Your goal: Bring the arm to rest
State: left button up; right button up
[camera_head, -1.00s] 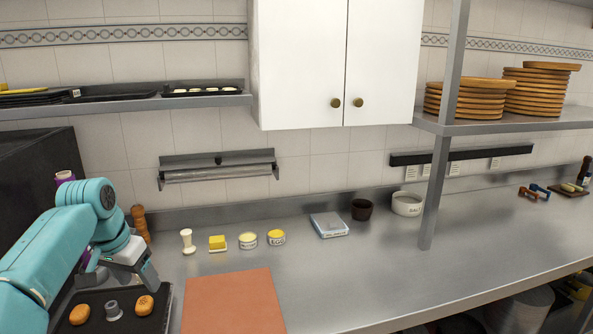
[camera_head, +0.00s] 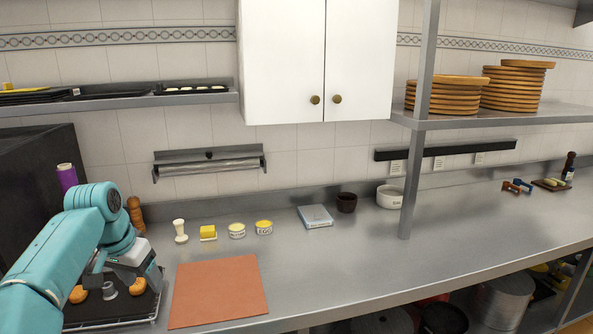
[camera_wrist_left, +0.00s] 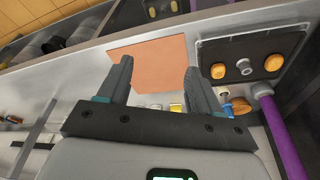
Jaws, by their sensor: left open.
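My left arm comes in from the left in the head view, teal with a grey wrist. My left gripper (camera_wrist_left: 160,85) shows in the left wrist view with its two dark fingers apart and nothing between them. The gripper is above the counter, close to a dark tray (camera_head: 120,322) that holds two orange-brown buns (camera_head: 138,287) and a small grey cup-like piece (camera_head: 109,291). My right gripper is in neither view.
An orange-brown board (camera_head: 218,292) lies right of the tray. Behind it stand a white-handled item (camera_head: 180,231), a yellow block (camera_head: 208,232) and two small tubs. A scale (camera_head: 315,216), dark cup (camera_head: 346,203) and white bowl (camera_head: 389,196) stand further right. A metal post (camera_head: 415,170) rises from the counter.

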pick_arm(q)
jog(key=s+d+f+h, duration=0.1)
jog(key=d+f, duration=0.3)
jog(key=f, duration=0.6)
jog(key=s+d+f+g+b, duration=0.1)
jog(key=d+f, duration=0.2)
jog(key=f, duration=0.6)
jog(key=s+d+f+h, duration=0.1)
jog(key=d+f, duration=0.3)
jog(key=f, duration=0.6)
jog(key=s+d+f+n+g, duration=0.15)
jog(key=s+d+f, duration=0.35)
jog(key=s+f, duration=0.5)
jog(key=s+d+f+n, duration=0.1)
jog(key=s+f, duration=0.1)
jog(key=s, duration=0.7)
jog(key=s+d+f+n+h+b, duration=0.1)
jog(key=s+d+f+n, duration=0.1)
jog(key=s, duration=0.7)
jog(key=shift+s+d+f+b, duration=0.3)
jog(key=shift+s+f, duration=0.1)
jog(key=c, duration=0.4)
jog(key=shift+a, duration=0.1)
